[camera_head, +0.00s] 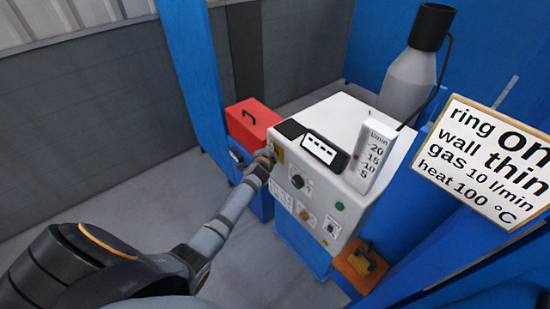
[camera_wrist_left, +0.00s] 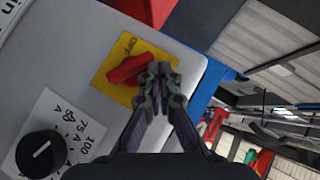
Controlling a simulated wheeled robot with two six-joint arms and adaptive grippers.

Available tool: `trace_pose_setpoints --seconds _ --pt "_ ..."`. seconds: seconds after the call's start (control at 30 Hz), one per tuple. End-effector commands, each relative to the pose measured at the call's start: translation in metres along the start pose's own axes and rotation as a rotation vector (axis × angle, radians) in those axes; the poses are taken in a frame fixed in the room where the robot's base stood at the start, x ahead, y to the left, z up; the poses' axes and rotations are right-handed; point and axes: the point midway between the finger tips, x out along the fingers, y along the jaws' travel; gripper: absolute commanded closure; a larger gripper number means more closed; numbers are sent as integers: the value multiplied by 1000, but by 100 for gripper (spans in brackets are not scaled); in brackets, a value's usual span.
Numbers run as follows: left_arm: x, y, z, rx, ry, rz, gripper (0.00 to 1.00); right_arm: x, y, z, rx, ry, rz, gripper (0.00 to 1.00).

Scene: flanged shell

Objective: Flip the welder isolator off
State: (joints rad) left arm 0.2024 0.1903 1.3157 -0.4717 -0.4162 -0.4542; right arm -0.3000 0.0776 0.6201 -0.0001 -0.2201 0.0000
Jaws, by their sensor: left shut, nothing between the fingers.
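The welder isolator is a red handle (camera_wrist_left: 129,69) on a yellow plate (camera_wrist_left: 111,86) marked OFF, on the pale panel in the left wrist view. The handle lies slanted across the plate, its right end close to my fingers. In the head view a piece of the yellow plate (camera_head: 279,151) shows at the upper left of the welder's front (camera_head: 318,199); my gripper hides the handle there. My left gripper (camera_wrist_left: 160,74) is shut and empty, its tips at or just over the handle's right end; I cannot tell if they touch. It also shows in the head view (camera_head: 267,157). My right gripper is not in view.
A black knob (camera_wrist_left: 40,153) sits left of my gripper in the left wrist view. A red box (camera_head: 252,121) stands behind the welder. A flowmeter (camera_head: 370,157), a grey cylinder (camera_head: 408,80) and a text sign (camera_head: 488,160) are to the right. Grey floor (camera_head: 110,206) is open left.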

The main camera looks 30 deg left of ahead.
Motion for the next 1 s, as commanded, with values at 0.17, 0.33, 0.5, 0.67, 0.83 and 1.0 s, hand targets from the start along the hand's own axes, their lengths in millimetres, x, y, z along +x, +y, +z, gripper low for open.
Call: trace_pose_setpoints --seconds 0.17,0.33,0.5,0.67,0.83,1.0 --pt "4 -2 4 0 -1 1 100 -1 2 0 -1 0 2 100" --pt "7 -5 7 0 0 0 100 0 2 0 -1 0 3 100" --pt "9 -5 9 0 0 0 100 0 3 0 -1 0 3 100" --pt "9 -5 9 0 0 0 100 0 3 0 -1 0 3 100" --pt "7 -10 7 0 0 0 100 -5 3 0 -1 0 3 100" --pt "4 -18 4 0 0 0 100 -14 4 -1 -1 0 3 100"
